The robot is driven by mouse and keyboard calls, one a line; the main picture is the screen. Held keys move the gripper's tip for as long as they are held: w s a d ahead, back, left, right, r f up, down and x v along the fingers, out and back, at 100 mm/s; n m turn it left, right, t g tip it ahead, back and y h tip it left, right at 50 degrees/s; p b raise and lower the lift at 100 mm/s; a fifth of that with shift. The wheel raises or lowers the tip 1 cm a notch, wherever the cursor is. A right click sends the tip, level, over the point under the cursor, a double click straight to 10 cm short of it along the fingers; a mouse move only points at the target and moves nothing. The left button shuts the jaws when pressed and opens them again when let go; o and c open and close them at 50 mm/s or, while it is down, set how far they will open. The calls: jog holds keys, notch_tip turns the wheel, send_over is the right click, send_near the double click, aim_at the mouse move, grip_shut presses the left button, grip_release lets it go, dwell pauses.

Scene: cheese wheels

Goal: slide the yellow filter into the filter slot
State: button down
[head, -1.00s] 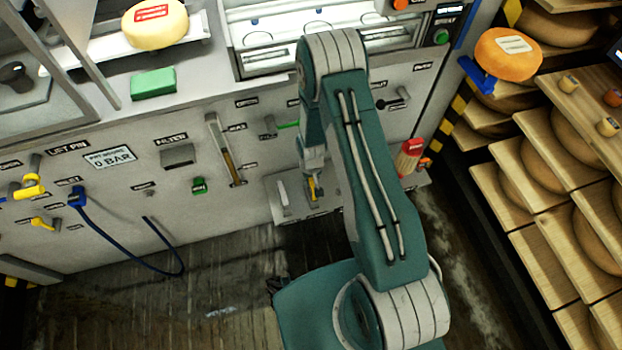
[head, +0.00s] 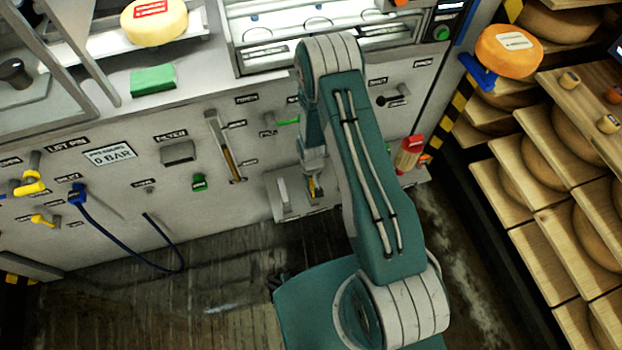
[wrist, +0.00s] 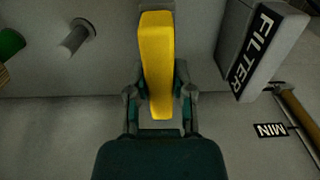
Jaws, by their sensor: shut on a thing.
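The yellow filter (wrist: 157,65) is a long upright bar between the two fingers of my gripper (wrist: 158,88) in the wrist view. My gripper is shut on it, and its lower end shows between the fingers. In the head view, my gripper (head: 314,186) is low in front of the wall panel, at a small ledge (head: 290,210), with a bit of yellow showing. The filter slot (head: 178,153) is a grey box under the FILTER label, left of my gripper. Its labelled housing (wrist: 255,45) is at the upper right in the wrist view. Its opening is not clear.
A white upright piece (head: 284,192) stands on the ledge just left of my gripper. A red-topped brush (head: 409,155) is to the right. A blue hose (head: 130,247) hangs at the left.

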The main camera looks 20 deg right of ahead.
jog(key=shift+f, duration=0.8)
jog(key=shift+c, duration=2.1)
grip_release()
notch_tip(320, 180, up, 12)
jog(key=shift+f, duration=0.1)
